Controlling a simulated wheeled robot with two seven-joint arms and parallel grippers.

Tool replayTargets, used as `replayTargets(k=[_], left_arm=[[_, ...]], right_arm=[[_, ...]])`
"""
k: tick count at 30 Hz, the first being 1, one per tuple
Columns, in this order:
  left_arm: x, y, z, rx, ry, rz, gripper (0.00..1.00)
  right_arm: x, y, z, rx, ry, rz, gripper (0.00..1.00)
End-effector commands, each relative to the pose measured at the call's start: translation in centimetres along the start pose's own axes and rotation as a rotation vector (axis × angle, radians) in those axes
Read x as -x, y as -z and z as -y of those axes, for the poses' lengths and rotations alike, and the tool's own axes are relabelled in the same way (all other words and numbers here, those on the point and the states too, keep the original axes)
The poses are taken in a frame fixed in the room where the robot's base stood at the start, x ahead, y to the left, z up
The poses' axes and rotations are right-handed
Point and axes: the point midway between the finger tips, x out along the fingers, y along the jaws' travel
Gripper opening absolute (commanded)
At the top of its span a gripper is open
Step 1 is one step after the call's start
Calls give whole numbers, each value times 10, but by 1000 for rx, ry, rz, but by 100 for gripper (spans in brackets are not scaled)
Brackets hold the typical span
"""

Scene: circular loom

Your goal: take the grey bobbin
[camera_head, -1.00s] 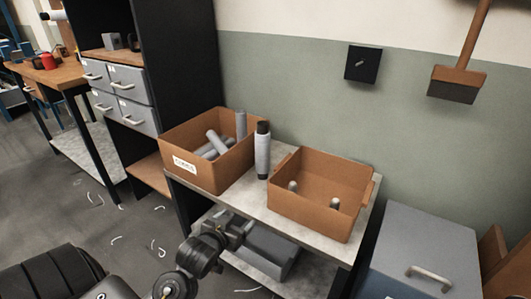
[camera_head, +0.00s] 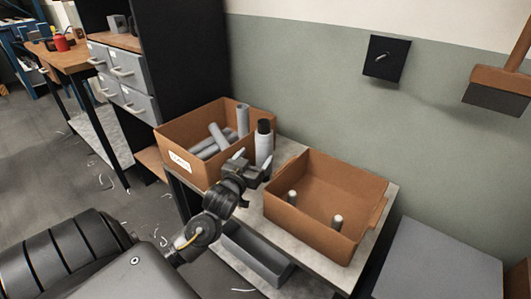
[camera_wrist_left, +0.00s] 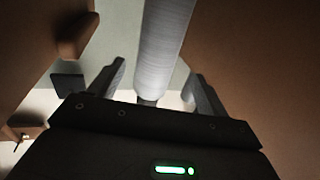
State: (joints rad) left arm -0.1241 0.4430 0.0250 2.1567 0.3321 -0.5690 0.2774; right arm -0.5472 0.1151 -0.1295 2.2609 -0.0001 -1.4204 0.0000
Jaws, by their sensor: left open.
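The grey bobbin (camera_head: 264,148) has a dark top and stands upright on the table between two brown boxes. My left gripper (camera_head: 252,166) is open, close in front of it, and hides its lower part in the head view. In the left wrist view the bobbin (camera_wrist_left: 165,45) runs down from the top edge between the two spread fingers of my left gripper (camera_wrist_left: 160,90). I cannot tell whether it is touched or how deep it lies between them. My right gripper is not in view.
The left box (camera_head: 192,170), with a label, holds several grey tubes (camera_head: 218,137). The right box (camera_head: 310,222) has two pale-topped pegs (camera_head: 337,222) in it. Both stand close to the bobbin on the grey table (camera_head: 285,150). A grey bin (camera_head: 258,255) sits on the lower shelf.

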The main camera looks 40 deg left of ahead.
Motion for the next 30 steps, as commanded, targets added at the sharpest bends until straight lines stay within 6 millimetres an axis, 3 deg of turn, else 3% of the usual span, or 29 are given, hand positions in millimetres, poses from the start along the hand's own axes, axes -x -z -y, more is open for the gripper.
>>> replayTargets(k=[6,14,22,30], left_arm=[[-28,0,-1,-1,-1,0,77],[-37,0,-2,0,-2,-1,77],[-75,0,-6,-1,-2,1,77],[-83,0,-6,0,-3,2,77]], right_arm=[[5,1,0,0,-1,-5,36],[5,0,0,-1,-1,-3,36],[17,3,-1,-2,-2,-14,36],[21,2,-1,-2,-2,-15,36]])
